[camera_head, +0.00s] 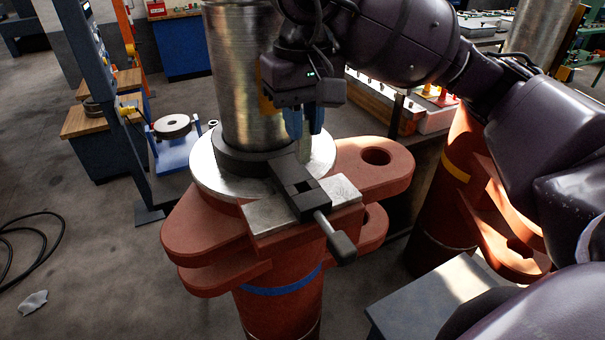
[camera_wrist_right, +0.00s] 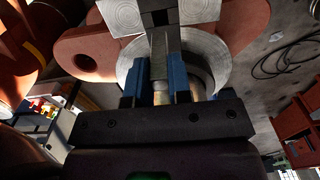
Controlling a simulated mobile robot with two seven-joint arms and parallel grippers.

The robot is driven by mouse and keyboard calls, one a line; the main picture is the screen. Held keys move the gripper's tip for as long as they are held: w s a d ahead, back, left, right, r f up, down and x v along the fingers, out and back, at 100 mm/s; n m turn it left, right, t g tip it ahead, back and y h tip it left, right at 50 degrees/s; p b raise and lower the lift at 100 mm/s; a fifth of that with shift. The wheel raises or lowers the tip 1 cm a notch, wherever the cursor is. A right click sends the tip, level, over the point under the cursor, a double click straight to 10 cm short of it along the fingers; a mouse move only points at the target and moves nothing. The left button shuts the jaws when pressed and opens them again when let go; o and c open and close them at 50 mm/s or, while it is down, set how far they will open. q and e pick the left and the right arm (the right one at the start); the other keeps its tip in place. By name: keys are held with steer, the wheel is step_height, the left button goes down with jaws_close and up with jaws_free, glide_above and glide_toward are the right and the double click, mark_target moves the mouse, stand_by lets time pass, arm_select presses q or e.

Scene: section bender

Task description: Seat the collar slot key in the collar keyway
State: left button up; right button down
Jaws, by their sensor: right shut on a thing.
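My right gripper (camera_head: 304,122) has blue fingertips and hangs just right of the polished column (camera_head: 232,70). In the wrist view its fingers (camera_wrist_right: 158,78) are shut on a slim grey piece (camera_wrist_right: 160,48), which seems to be the slot key. In the head view the key (camera_head: 303,150) shows below the fingertips. The dark collar (camera_head: 232,161) rings the column's foot on a round steel plate (camera_head: 208,180). A dark block (camera_head: 298,190) with a square opening extends from the collar toward the front. I cannot tell whether the key touches the collar; the keyway is not clearly visible. My left gripper is out of view.
A dark-knobbed handle (camera_head: 341,246) sticks out from the block, over a square steel plate (camera_head: 257,214). Red lugs (camera_head: 205,232) surround the stand. A blue post (camera_head: 105,90) stands at left, and a second red stand (camera_head: 462,200) at right.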

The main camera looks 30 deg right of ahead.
mark_target(303, 161)
step_height(303, 161, down, 10)
steer(key=shift+r, duration=0.2)
stand_by(0.4)
steer(key=shift+f, duration=0.15)
steer(key=c, duration=1.1)
jaws_free()
steer(key=shift+o, duration=0.2)
step_height(303, 161, up, 12)
steer(key=shift+r, duration=0.2)
steer(key=shift+s+f, duration=0.1)
